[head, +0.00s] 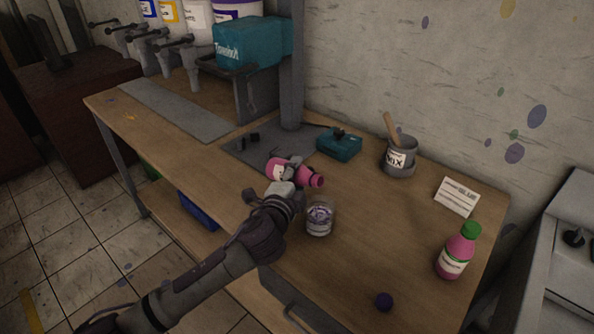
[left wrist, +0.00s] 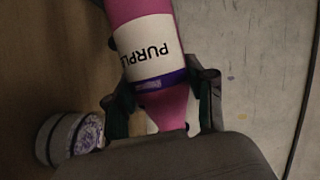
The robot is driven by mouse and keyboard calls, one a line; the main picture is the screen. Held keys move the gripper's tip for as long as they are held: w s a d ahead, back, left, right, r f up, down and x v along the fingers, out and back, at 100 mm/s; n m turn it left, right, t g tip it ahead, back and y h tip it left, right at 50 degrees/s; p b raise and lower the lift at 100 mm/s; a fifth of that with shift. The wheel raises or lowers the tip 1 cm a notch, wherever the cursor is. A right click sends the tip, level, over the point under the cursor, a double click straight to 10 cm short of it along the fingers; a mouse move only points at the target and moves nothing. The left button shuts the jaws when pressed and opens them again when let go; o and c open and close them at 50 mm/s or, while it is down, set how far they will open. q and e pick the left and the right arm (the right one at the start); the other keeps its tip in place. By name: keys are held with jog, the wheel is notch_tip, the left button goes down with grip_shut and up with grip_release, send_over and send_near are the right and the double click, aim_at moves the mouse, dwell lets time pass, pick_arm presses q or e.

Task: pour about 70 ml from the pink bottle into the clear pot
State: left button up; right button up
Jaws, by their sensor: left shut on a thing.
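My left gripper (head: 289,170) is shut on a pink bottle (head: 276,169), also in the left wrist view (left wrist: 147,40), where its white label reads "PURPL" above a purple band. In the head view the bottle is tipped nearly on its side, with its mouth to the right and slightly down. The pot also shows in the left wrist view (left wrist: 68,138). I see no stream of liquid. My right gripper is out of view.
Behind are a teal box (head: 340,145), a grey can with a stick (head: 400,158) and a white card (head: 457,197). The table (head: 370,235) right of the pot is clear.

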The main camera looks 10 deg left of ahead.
pick_arm(q)
notch_tip(320, 180, up, 2)
jog(key=n+g+p, duration=0.1)
jog(key=n+p, duration=0.1)
jog(key=p, duration=0.3)
jog(key=shift+s+d+r+n, duration=0.1)
jog(key=shift+n, duration=0.2)
jog(key=shift+g, duration=0.3)
